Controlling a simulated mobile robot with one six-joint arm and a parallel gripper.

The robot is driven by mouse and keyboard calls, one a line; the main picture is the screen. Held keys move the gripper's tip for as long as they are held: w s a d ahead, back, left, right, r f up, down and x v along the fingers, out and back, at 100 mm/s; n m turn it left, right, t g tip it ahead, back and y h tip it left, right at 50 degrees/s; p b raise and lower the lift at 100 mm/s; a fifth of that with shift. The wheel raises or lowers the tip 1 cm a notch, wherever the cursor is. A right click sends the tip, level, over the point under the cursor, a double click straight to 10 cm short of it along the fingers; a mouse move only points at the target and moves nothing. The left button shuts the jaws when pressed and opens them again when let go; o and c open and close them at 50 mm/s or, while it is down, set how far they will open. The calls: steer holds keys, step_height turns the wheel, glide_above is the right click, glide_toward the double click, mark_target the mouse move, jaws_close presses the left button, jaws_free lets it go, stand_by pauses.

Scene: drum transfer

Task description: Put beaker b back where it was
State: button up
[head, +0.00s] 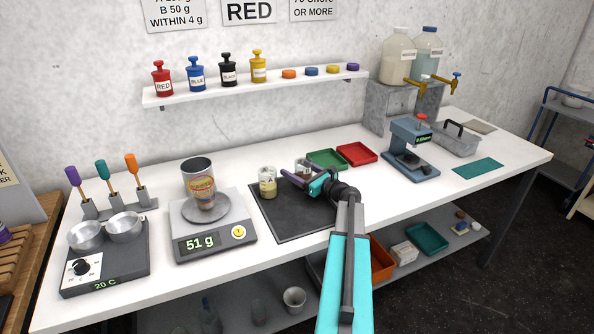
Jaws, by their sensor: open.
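Two small clear beakers stand at the back of the dark mat (300,220). The left beaker (268,185) holds something yellowish and has a pale label. The right beaker (304,165) is mostly hidden behind my gripper (296,178). I cannot read which of them is beaker b. My gripper is open, with its purple and teal fingers low at the right beaker. I cannot tell whether the fingers touch it.
A hot plate (105,265) with two metal bowls is at left. Green (327,159) and red (357,153) trays lie behind the mat. The mat's front is clear.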

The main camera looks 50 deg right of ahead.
mark_target(310, 176)
steer(key=s+b, duration=0.2)
steer(key=s, duration=1)
steer(key=shift+b, duration=0.35)
steer(key=shift+s, duration=0.1)
stand_by(0.4)
